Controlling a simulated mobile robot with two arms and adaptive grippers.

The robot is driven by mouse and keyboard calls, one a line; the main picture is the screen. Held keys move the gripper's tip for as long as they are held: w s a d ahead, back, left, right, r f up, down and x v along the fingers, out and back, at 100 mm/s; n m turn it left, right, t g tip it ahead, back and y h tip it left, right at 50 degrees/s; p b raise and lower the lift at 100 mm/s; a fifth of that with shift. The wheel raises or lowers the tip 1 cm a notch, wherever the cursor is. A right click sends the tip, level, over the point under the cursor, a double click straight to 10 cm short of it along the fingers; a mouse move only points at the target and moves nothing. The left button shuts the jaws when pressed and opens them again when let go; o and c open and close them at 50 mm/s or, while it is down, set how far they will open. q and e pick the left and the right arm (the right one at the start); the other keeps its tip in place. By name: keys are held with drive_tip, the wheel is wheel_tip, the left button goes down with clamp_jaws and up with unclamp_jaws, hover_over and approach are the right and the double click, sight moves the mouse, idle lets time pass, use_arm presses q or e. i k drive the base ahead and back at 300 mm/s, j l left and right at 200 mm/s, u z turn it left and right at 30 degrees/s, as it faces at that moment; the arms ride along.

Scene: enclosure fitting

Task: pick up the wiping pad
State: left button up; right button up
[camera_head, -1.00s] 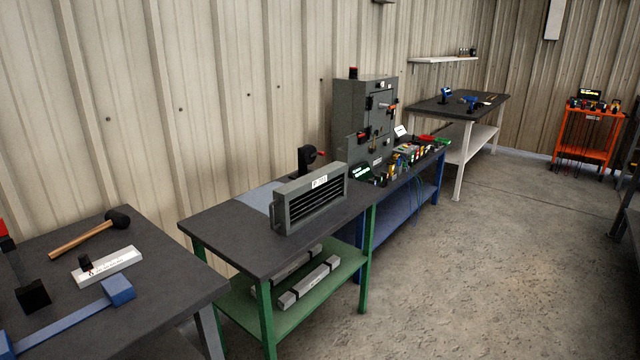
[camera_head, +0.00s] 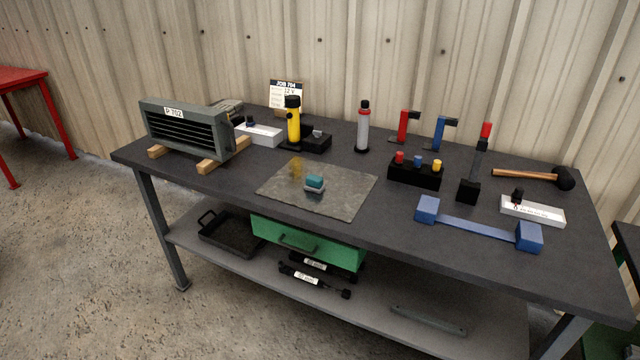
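Nothing covers the pad. Neither of my grippers shows in the head view.
A louvred grey unit (camera_head: 185,130) on wooden blocks is left of the mat. A yellow torch-like tool (camera_head: 293,122) and a grey tube (camera_head: 363,128) stand behind. A black holder (camera_head: 415,175) and a blue bar (camera_head: 478,227) lie right. Bare floor (camera_head: 90,250) lies left.

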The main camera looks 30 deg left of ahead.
sight(314, 183)
drive_tip(key=u, duration=4.05)
drive_tip(key=z, duration=3.15)
drive_tip(key=i+j+z, duration=0.15)
drive_tip(key=i, duration=0.3)
drive_tip(key=i+j, duration=0.05)
